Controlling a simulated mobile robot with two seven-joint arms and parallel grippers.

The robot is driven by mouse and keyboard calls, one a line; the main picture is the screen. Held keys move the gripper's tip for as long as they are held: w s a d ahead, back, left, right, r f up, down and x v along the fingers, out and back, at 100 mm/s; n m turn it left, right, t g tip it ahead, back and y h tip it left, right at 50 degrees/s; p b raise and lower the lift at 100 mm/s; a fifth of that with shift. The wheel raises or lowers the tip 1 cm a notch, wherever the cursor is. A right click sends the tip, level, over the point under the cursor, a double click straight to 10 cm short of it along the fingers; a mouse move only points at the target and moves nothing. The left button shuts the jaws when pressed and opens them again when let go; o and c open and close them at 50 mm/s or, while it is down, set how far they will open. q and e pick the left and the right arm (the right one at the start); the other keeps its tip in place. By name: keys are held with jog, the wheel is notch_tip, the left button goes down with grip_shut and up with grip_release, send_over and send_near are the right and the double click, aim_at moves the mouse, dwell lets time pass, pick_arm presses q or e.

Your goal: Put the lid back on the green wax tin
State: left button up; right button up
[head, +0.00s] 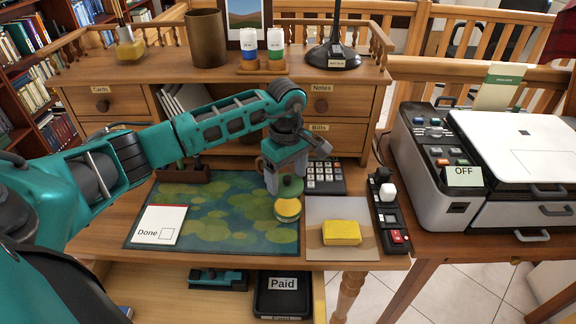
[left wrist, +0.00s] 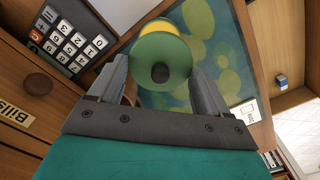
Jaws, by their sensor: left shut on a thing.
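The green wax tin (head: 287,211) stands open on the desk mat near its right edge, with yellow wax showing inside its green rim. My left gripper (head: 286,180) is shut on the round green lid (head: 292,187), just behind and above the tin in the head view. In the left wrist view the lid (left wrist: 160,52) sits between the two fingers (left wrist: 160,80), with a dark round spot at its middle. The yellow wax (left wrist: 158,26) shows past the lid's far edge, so the lid is offset from the tin. My right gripper is not in view.
The mat (head: 225,210) has a lily-pad pattern and carries a "Done" card (head: 160,225). A yellow block (head: 341,232) lies on a beige sheet (head: 372,247) to the right. A calculator (head: 325,178) is behind, and a black switch panel (head: 388,215) stands farther right.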

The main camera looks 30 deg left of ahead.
aim_at(287, 205)
pick_arm(q)
jog(key=shift+f, duration=0.25)
jog(key=shift+f+b, duration=2.3)
jog(key=shift+f, duration=0.8)
jog(key=shift+f+b, duration=0.15)
jog(key=shift+b, duration=0.4)
jog(key=o, duration=1)
jog(key=shift+c, duration=0.2)
